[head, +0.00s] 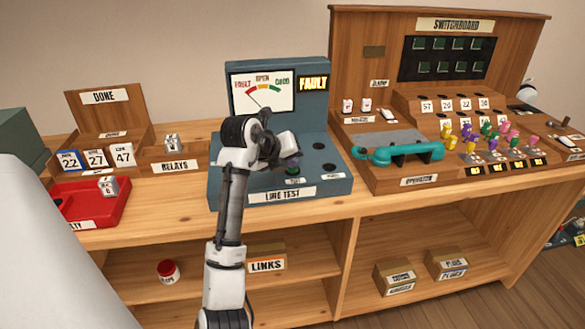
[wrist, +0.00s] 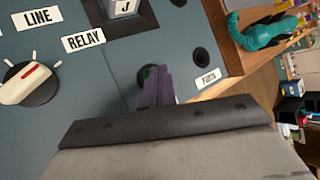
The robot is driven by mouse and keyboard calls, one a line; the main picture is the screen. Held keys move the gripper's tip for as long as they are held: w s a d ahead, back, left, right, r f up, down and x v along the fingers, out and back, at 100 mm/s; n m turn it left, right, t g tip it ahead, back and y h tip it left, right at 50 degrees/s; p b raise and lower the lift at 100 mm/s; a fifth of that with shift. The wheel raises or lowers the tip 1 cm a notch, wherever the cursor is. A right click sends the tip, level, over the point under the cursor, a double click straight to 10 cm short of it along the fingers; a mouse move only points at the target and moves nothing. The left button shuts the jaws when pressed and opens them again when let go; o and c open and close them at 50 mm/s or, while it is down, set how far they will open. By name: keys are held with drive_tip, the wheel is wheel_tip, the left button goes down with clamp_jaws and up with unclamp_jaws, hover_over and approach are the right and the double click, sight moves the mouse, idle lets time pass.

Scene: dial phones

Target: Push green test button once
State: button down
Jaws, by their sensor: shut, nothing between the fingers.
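The blue-grey line test console (head: 325,180) stands on the bench in the middle of the head view. My gripper (head: 292,164) is over its front part, fingers pointing down. In the wrist view the dark purple fingers of my gripper (wrist: 157,76) are shut and empty. A bit of the green button (wrist: 146,72) shows right beside the fingertips in a dark round recess; the fingers hide most of it. I cannot tell whether they touch it. The meter (head: 262,93) needle points toward FAULT, and the FAULT sign (head: 313,83) is lit yellow.
A dial knob (wrist: 30,82) with a red mark and a relay marked J (wrist: 122,6) are on the console. The switchboard (head: 440,100) with a teal handset (head: 402,153) stands to the right. A red tray (head: 85,212) and relay box (head: 178,160) are at left.

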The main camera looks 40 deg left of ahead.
sight(290, 171)
idle(0.5)
drive_tip(key=shift+r+p, duration=0.45)
drive_tip(key=shift+r, duration=0.4)
drive_tip(key=shift+r+p, duration=1.35)
drive_tip(key=shift+r, duration=1.15)
